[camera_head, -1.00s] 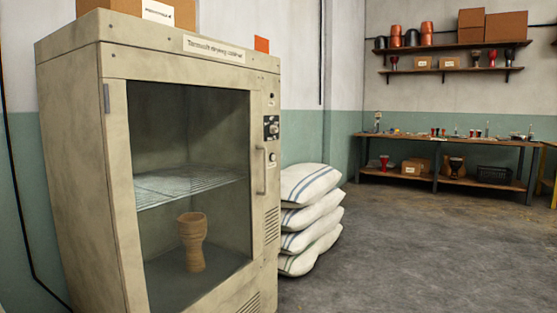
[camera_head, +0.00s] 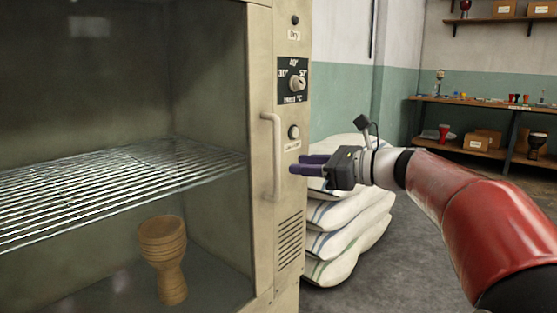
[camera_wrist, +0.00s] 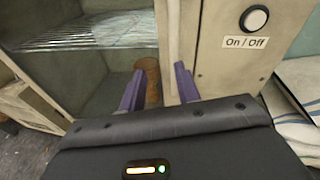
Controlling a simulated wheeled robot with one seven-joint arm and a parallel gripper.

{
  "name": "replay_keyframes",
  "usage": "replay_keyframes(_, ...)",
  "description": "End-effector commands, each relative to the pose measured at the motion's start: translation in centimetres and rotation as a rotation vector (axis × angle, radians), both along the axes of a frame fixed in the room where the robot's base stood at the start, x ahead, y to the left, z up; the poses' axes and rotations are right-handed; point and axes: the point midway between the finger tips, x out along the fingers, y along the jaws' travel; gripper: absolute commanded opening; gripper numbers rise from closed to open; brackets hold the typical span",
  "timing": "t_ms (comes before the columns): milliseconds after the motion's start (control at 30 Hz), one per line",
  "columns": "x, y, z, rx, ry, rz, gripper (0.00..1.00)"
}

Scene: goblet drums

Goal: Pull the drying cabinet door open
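The beige drying cabinet (camera_head: 292,215) fills the left of the head view. Its glass door appears shut, with a pale vertical bar handle (camera_head: 277,160) on the door's right edge. My gripper (camera_head: 305,165) has two purple fingers pointing left towards the handle, just right of it in the picture. The fingers are parted and nothing is held. The wrist view shows the open fingers (camera_wrist: 158,88) in front of the cabinet front, near the door edge; I cannot tell there whether the handle lies between them.
A wooden goblet drum (camera_head: 165,260) stands inside the cabinet below a wire shelf (camera_head: 110,190). A dial (camera_head: 296,84) and a round button (camera_head: 293,131) are on the panel beside the handle. Stacked white sacks (camera_head: 345,240) stand right behind my gripper. A workbench (camera_head: 480,105) is farther back.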

Motion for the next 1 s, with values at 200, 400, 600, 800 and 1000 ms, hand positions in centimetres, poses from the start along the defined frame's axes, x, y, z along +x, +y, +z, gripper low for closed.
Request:
replay_keyframes(200,2.7,0.0,1.7,0.17,0.075,-0.004,0.33)
replay_keyframes(400,4.0,2.7,1.7,0.173,0.077,-0.003,0.33)
replay_keyframes(600,5.3,5.3,1.7,0.172,0.077,-0.005,0.33)
replay_keyframes(800,5.9,6.4,1.7,0.171,0.076,-0.006,0.33)
replay_keyframes(1000,5.9,6.5,1.7,0.17,0.076,-0.007,0.33)
